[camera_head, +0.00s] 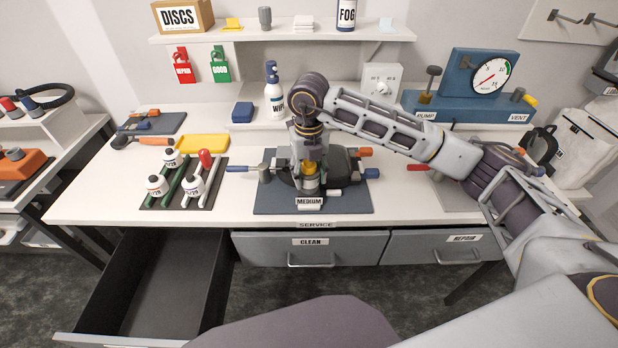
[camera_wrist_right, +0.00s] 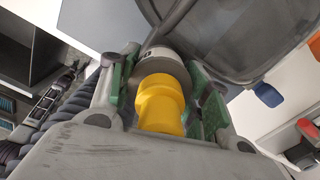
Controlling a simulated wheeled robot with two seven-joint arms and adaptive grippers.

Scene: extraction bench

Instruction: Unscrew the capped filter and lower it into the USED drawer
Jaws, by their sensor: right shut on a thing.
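The capped filter shows its yellow cap (camera_head: 310,169) in the middle of the bench, at the dark mask on the blue-grey mat (camera_head: 340,203). In the right wrist view the yellow cap (camera_wrist_right: 160,104) sits before a pale round filter body (camera_wrist_right: 165,70). My right gripper (camera_head: 309,178) points down over it. Its green-padded fingers (camera_wrist_right: 163,85) are shut on the filter from both sides. The thread joint is hidden. An open, empty drawer (camera_head: 160,285) stands out at the lower left; no USED label is readable on it. My left gripper is not in view.
The CLEAN drawer (camera_head: 308,247) and REPAIR drawer (camera_head: 446,246) are shut. A rack with several white bottles (camera_head: 157,184) and a yellow tray (camera_head: 203,143) lie left of the mat. A WIPE bottle (camera_head: 274,100) stands behind. The pump gauge (camera_head: 491,74) is at the back right.

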